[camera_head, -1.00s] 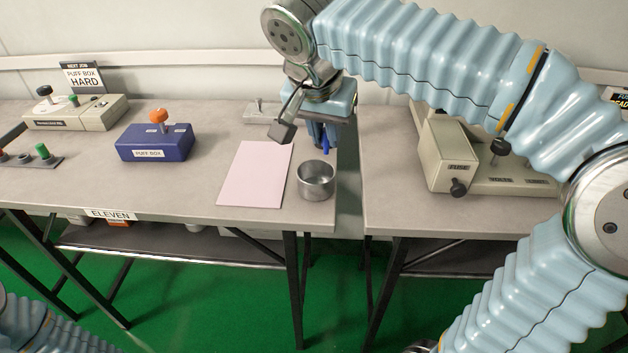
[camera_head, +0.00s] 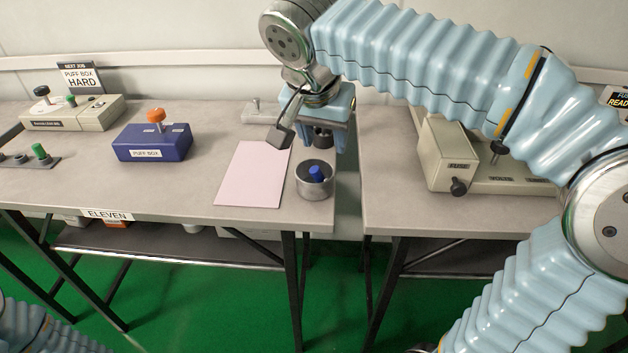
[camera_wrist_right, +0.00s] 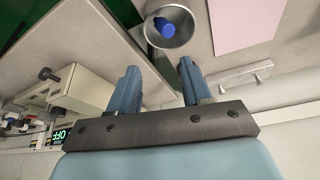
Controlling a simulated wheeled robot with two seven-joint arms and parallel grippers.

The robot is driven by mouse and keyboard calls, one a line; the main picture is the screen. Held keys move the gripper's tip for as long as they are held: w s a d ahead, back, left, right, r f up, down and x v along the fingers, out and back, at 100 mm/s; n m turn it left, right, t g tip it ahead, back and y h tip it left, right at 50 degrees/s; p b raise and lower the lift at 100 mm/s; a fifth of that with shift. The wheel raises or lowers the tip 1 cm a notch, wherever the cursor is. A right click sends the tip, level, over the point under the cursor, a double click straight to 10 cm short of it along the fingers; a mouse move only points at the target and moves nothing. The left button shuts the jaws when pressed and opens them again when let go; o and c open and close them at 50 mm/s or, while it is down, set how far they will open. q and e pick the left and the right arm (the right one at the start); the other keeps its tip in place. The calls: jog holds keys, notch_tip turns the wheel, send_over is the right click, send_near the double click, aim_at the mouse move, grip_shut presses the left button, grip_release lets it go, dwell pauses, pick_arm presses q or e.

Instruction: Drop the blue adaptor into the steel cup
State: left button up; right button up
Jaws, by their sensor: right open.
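The blue adaptor (camera_head: 317,173) is inside the steel cup (camera_head: 315,189), which stands upright near the front right corner of the left table. In the right wrist view the adaptor (camera_wrist_right: 164,27) also shows within the cup (camera_wrist_right: 183,30), near its rim. My right gripper (camera_head: 322,146) hangs just above and behind the cup. Its two fingers (camera_wrist_right: 158,88) are apart with nothing between them. Of my left arm only a ribbed piece shows at the lower left of the head view; the left gripper is not seen.
A pink sheet (camera_head: 253,175) lies left of the cup. A blue puff box (camera_head: 152,143) with an orange knob stands further left. A beige fuse tester (camera_head: 452,160) is on the right table. A gap separates the two tables.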

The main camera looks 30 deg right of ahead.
jog(key=p+v, duration=0.1)
jog(key=v, duration=1.2)
jog(key=shift+r, duration=0.3)
jog(key=shift+s, duration=0.1)
